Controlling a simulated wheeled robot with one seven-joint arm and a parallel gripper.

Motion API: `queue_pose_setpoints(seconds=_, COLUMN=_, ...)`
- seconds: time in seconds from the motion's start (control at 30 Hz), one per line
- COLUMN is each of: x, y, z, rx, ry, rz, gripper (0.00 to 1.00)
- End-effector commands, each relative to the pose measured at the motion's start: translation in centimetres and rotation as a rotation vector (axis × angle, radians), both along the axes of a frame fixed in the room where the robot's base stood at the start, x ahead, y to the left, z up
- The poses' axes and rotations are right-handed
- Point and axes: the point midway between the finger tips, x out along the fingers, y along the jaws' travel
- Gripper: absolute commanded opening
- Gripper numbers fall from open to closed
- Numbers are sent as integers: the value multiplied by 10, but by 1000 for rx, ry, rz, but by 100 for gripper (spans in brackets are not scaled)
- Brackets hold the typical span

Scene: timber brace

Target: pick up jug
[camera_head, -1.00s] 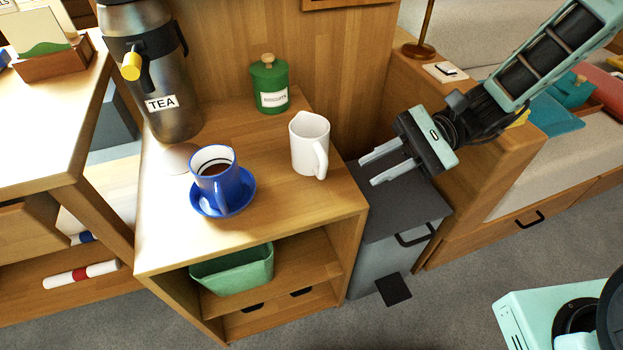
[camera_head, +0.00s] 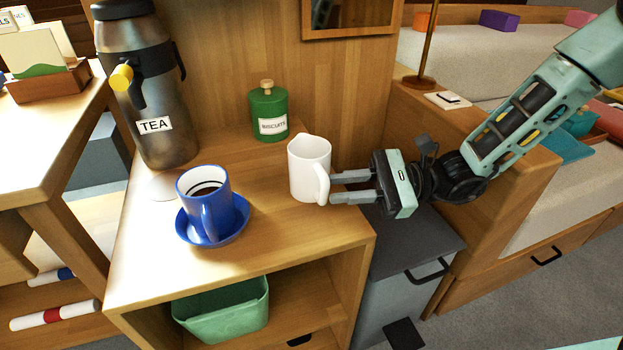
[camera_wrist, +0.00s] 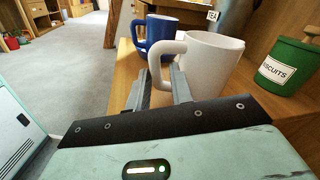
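The white jug (camera_head: 307,168) stands upright on the wooden cabinet top, its handle facing my gripper. It also shows in the wrist view (camera_wrist: 212,62). My gripper (camera_head: 334,187) is at the jug's right side with its two fingers apart. In the wrist view the fingers (camera_wrist: 162,88) point at the jug, and the handle's lower end lies between or just beyond the tips. I cannot tell whether they touch it.
A blue mug (camera_head: 206,205) of dark drink stands on a blue saucer (camera_head: 240,228) to the left. A TEA dispenser (camera_head: 160,95) and a green BISCUITS jar (camera_head: 268,112) stand behind. A grey bin (camera_head: 410,250) stands right of the cabinet.

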Motion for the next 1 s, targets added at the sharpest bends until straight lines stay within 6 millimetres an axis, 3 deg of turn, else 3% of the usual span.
queue_pose_setpoints(seconds=0.1, x=-4, y=20, z=-5, rx=0, ry=-3, rz=5, gripper=22)
queue_pose_setpoints(seconds=0.3, x=-5, y=37, z=-2, rx=-1, ry=-1, rz=3, gripper=22)
queue_pose_setpoints(seconds=0.5, x=-4, y=37, z=-1, rx=-1, ry=0, rz=2, gripper=22)
queue_pose_setpoints(seconds=0.53, x=-4, y=37, z=-1, rx=-1, ry=0, rz=2, gripper=19)
queue_pose_setpoints(seconds=0.6, x=-4, y=37, z=-1, rx=-1, ry=0, rz=2, gripper=0)
queue_pose_setpoints(seconds=1.0, x=-4, y=37, z=6, rx=0, ry=-3, rz=2, gripper=0)
